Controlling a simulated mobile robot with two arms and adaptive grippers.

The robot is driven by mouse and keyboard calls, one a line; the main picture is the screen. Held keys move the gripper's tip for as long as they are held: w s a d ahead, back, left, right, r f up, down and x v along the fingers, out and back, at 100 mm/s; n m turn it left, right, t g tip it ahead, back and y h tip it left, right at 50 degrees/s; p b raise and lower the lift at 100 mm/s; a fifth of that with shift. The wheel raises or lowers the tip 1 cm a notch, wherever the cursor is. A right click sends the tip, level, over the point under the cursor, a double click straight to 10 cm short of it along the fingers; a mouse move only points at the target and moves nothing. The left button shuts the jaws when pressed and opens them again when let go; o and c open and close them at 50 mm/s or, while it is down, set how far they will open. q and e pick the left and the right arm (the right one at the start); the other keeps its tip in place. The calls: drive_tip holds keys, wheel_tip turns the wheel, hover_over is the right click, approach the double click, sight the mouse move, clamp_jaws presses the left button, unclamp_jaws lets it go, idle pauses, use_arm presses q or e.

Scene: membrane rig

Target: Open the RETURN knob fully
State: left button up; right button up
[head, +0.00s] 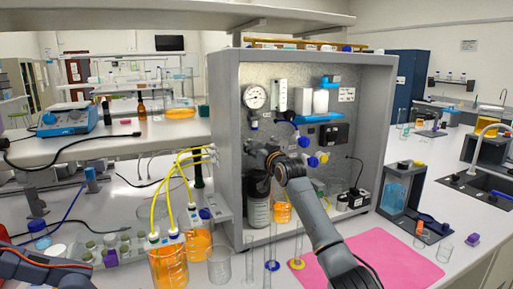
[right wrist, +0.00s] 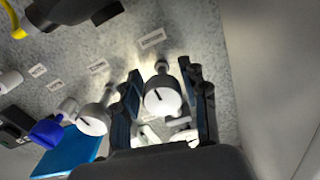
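A round white knob (right wrist: 162,98) with a dark pointer line sits between the two fingers of my right gripper (right wrist: 160,72) in the right wrist view. The fingers stand apart on either side of it; I cannot tell whether they touch it. A blurred label (right wrist: 152,39) is near its stem, too small to read, so I cannot confirm it as RETURN. In the head view my right gripper (head: 262,153) is at the left of the rig's back panel (head: 295,75), and my arm hides the knob. My left gripper is out of the head view.
A second white knob (right wrist: 91,119) with a dark line is close beside the left finger. A blue handle (right wrist: 46,132) is farther left. In the head view, a pressure gauge (head: 254,96) is above my gripper and a dark bottle (head: 258,205) below it.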

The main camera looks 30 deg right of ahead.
drive_tip(key=shift+o, duration=0.7)
drive_tip(key=shift+r, duration=0.25)
drive_tip(key=shift+s, duration=0.15)
drive_tip(key=s+a, duration=0.1)
drive_tip(key=s, duration=1)
drive_tip(key=shift+s+a, duration=0.15)
drive_tip(key=shift+s, duration=0.25)
drive_tip(key=shift+r, duration=0.1)
